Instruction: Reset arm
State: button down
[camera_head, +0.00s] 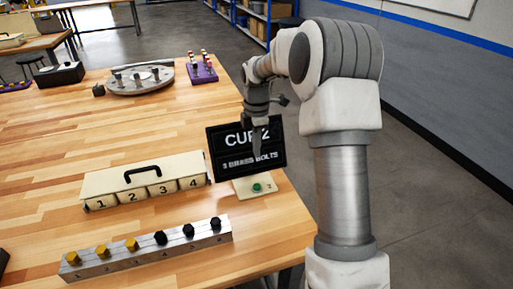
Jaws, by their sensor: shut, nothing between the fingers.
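My arm rises at the right of the head view and bends over at the top. My gripper (258,146) hangs down in front of the black sign (225,148), which reads "3 BRASS BOLTS" under a line partly covered by the gripper. The fingers are together with nothing between them. The gripper looks clear of the table, but its exact height and distance from the sign cannot be told.
The floor at right is clear.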

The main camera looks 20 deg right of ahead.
jog(key=s+a+r+m+t+h, duration=0.1)
jog(key=s+a+r+m, duration=0.25)
jog(key=s+r, duration=0.35)
jog(key=s+a+r+m+t, duration=0.1)
jog(key=s+a+r+m, duration=0.1)
jog(key=s+r+m, duration=0.4)
jog(key=s+a+m+t+y, duration=0.1)
jog(key=s+m, duration=0.7)
jog(key=s, duration=1)
jog(key=shift+a+r+t, duration=0.4)
jog(key=shift+a+t, duration=0.5)
jog(key=shift+t, duration=0.3)
jog(key=shift+m, duration=0.25)
